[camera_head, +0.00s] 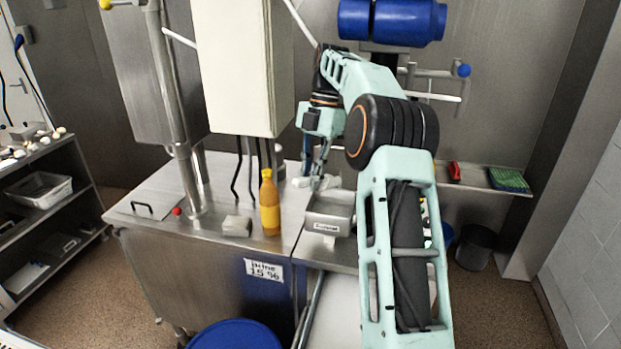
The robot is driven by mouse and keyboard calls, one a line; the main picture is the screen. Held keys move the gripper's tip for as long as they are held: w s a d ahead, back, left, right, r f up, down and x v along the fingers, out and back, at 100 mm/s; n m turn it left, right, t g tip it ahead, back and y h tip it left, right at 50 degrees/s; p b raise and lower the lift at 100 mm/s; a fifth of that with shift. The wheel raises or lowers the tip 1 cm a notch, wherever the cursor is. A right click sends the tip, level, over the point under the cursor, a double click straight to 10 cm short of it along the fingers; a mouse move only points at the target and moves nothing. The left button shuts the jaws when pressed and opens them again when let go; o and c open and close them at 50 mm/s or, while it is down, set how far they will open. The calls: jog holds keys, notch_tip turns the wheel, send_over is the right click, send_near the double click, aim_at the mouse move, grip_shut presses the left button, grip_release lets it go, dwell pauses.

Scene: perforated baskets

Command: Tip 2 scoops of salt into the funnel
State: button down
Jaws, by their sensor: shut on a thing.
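My gripper (318,170) is small in the view, pointing down above the right end of the steel counter (215,180). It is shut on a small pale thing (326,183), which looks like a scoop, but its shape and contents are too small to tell. Just below and in front of it is a steel open-topped bin (328,222) with a white label that I cannot read. The held thing appears over or just behind the bin's back rim; I cannot tell whether they touch. I cannot make out the salt or clearly identify the funnel.
A yellow-orange bottle (269,204) stands upright left of the bin, with a grey block (237,226) beside it. A white cabinet (240,70) with hanging cables is above the counter. A blue round lid (235,336) is in front. My arm hides part of the right side.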

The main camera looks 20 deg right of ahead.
jog(key=shift+f+b, duration=0.25)
jog(key=shift+b, duration=0.45)
jog(key=shift+a+f+b, duration=0.15)
jog(key=shift+b, duration=0.35)
jog(key=shift+s+a+f+t+h+b, duration=0.15)
jog(key=shift+f+t+h+b, duration=0.3)
jog(key=shift+b, duration=0.95)
jog(key=shift+s+a+f+t+h+b, duration=0.2)
jog(key=shift+h+b, duration=0.35)
jog(key=shift+b, duration=0.8)
jog(key=shift+f, duration=0.15)
jog(key=shift+f+b, duration=0.35)
jog(key=shift+b, duration=0.6)
jog(key=shift+s+a+f+t+h+b, duration=0.15)
jog(key=shift+f+t+h+b, duration=0.25)
jog(key=shift+b, duration=0.8)
jog(key=shift+w+a+f+t+h+b, duration=0.1)
jog(key=shift+f+t+h+b, duration=0.25)
jog(key=shift+b, duration=0.85)
jog(key=shift+f, duration=0.1)
